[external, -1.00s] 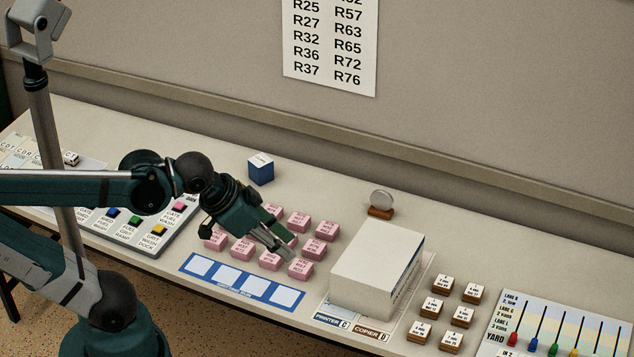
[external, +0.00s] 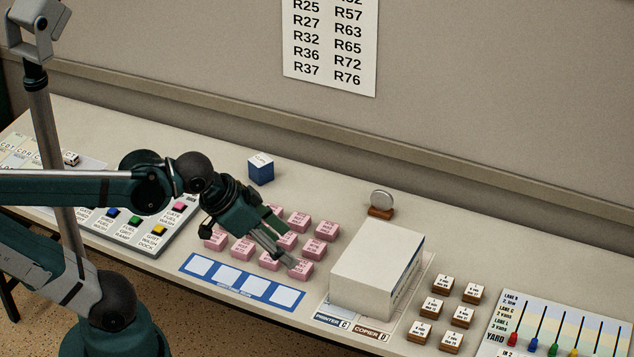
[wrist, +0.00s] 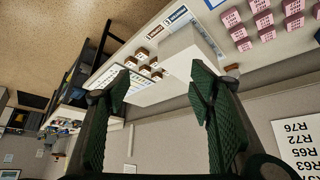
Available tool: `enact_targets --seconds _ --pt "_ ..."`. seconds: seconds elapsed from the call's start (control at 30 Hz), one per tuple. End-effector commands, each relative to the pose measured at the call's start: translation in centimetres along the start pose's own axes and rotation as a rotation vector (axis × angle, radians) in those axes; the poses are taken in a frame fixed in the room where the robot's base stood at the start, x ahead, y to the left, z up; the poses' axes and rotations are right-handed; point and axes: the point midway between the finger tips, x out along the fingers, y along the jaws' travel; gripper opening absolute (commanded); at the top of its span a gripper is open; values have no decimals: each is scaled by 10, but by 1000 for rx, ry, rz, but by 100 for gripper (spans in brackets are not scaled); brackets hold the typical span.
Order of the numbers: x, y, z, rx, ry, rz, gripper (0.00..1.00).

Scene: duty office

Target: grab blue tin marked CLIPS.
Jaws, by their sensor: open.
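The blue tin (external: 261,171) stands upright at the back of the desk, near the wall. It is a small box with blue sides and a white top; the lettering on top is too small to read. My gripper (external: 289,247) is in front of the tin and to its right, over the pink blocks, clear of the tin. Its two fingers are apart with nothing held between them. In the wrist view my open gripper (wrist: 160,84) shows both green fingers, and the tin is not in that view.
Several pink blocks (external: 326,230) lie under and around my fingers. A large white box (external: 375,265) stands right of them, with a round object on a brown base (external: 381,204) behind it. A button panel (external: 150,228) lies left. Desk around the tin is clear.

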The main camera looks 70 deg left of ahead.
Motion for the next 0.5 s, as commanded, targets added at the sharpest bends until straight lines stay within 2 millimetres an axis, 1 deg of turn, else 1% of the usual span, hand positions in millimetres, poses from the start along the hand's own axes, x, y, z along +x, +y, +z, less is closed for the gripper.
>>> enact_targets --seconds 0.17,0.27,0.37,0.5 --pt "0 -2 -3 -9 -3 -3 54" --pt "1 -6 -8 -27 -9 -8 54" --pt "2 -12 -16 -54 -18 -17 54" --pt "5 -25 -30 -112 -38 -34 54"
